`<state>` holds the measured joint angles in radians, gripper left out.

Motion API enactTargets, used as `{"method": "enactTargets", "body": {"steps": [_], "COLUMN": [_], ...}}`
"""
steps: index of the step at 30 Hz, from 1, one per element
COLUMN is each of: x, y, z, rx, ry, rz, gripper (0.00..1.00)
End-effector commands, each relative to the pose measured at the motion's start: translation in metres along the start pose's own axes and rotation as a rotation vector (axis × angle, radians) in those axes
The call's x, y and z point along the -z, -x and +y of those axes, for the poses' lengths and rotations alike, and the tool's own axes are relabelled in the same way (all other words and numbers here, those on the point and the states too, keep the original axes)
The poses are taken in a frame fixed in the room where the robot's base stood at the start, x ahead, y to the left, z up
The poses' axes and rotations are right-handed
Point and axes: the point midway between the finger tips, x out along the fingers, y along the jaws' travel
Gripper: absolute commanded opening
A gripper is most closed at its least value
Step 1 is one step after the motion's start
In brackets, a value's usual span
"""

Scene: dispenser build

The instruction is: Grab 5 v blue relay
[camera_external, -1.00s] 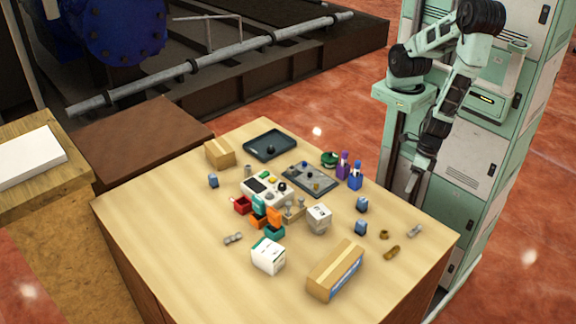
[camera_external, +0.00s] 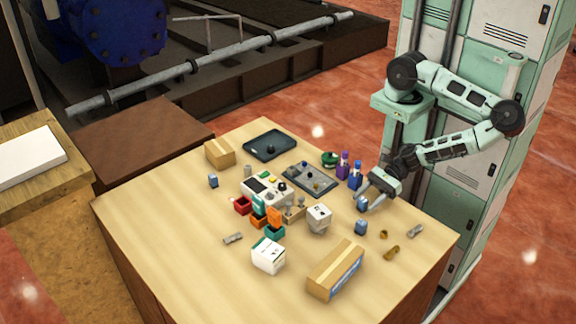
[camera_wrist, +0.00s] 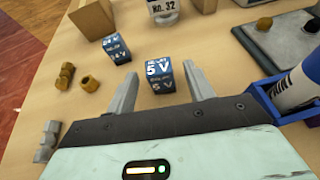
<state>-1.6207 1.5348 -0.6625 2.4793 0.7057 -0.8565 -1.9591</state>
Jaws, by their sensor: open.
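The 5 V blue relay (camera_wrist: 160,76) is a small blue block with a white-lettered "5 V" label. In the wrist view it stands on the table between the two open fingers of my gripper (camera_wrist: 160,88), a little nearer the right finger, with no clear contact. In the external view my gripper (camera_external: 368,203) is low over the table's right side, at the relay (camera_external: 360,204), which is partly hidden by the fingers. A second blue relay (camera_wrist: 116,49), labelled "24 V", stands beyond and to the left; it also shows in the external view (camera_external: 361,228).
Blue and purple bottles stand close to my gripper; a blue one (camera_wrist: 297,88) is near the right finger. Brass fittings (camera_wrist: 89,84) and a grey fitting (camera_wrist: 46,141) lie to the left. A white "No. 32" box (camera_wrist: 163,12) and a grey tray (camera_wrist: 282,38) are farther off.

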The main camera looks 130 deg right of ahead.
Motion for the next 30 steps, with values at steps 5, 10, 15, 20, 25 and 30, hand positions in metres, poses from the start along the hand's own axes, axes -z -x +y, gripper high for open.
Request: {"method": "enactTargets", "body": {"steps": [5, 10, 15, 20, 25, 30], "x": [-0.003, -0.001, 0.0, 0.0, 0.0, 0.0], "y": [-0.023, -0.037, -0.041, -0.041, -0.041, -0.04], "z": [-0.002, -0.001, -0.001, -0.001, -0.001, -0.001], "rx": [0.004, 0.003, 0.003, 0.003, 0.003, 0.003], "ry": [-0.002, -0.001, -0.001, -0.001, -0.001, -0.001], "rz": [0.002, 0.003, 0.003, 0.003, 0.003, 0.003], "gripper": [0.53, 0.53, 0.53, 0.44, 0.05, 0.05]}}
